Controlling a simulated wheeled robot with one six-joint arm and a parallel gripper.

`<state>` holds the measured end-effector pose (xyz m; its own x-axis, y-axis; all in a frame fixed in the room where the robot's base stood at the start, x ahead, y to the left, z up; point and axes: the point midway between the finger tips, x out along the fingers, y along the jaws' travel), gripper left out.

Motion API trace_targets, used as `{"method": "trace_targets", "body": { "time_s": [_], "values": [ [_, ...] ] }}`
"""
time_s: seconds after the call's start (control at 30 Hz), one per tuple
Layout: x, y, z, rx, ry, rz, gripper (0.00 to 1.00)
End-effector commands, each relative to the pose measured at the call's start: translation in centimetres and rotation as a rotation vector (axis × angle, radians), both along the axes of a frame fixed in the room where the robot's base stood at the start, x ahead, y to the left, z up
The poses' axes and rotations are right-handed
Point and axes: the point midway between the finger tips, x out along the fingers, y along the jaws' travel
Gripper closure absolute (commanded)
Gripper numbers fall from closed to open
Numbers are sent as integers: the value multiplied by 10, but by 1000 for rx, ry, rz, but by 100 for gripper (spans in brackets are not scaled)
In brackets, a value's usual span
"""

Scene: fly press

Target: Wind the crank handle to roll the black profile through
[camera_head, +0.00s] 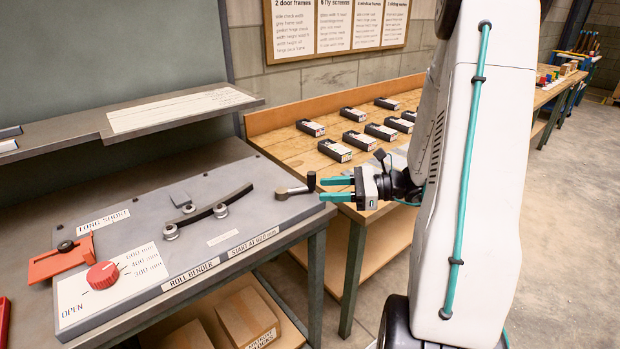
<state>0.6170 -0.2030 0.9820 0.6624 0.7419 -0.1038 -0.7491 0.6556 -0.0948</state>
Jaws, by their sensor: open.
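The crank handle (311,182) is a dark upright grip on a short grey arm, at the right end of the roll bender's grey top (240,171). The black profile (237,198) is a curved strip lying among the silver rollers (171,231), one end toward the crank. My gripper (322,189) points left with its two green fingers apart, open and empty. Its fingertips are close to the right of the crank handle in the picture. I cannot tell whether they touch it or surround it.
A red dial (103,275) with mm marks and a red slide stop (60,262) sit at the left of the bender. A wooden bench (290,143) with several black boxes stands behind my gripper. A shelf (130,112) overhangs the bender's back. Concrete floor is clear at right.

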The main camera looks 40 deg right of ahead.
Motion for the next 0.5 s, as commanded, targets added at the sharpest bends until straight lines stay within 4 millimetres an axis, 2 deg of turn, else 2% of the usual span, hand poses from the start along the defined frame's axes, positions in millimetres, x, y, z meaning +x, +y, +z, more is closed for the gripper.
{"method": "trace_targets", "body": {
  "time_s": [0.03,0.1,0.2,0.33,0.5],
  "values": [
    [2,-14,-6,44,4,-59,59],
    [9,-30,-6,98,-3,-133,59],
    [15,-41,-7,137,-9,-184,59],
    [27,-35,-7,145,-12,-194,59],
    [49,-16,-7,143,-11,-190,59]
  ]
}}
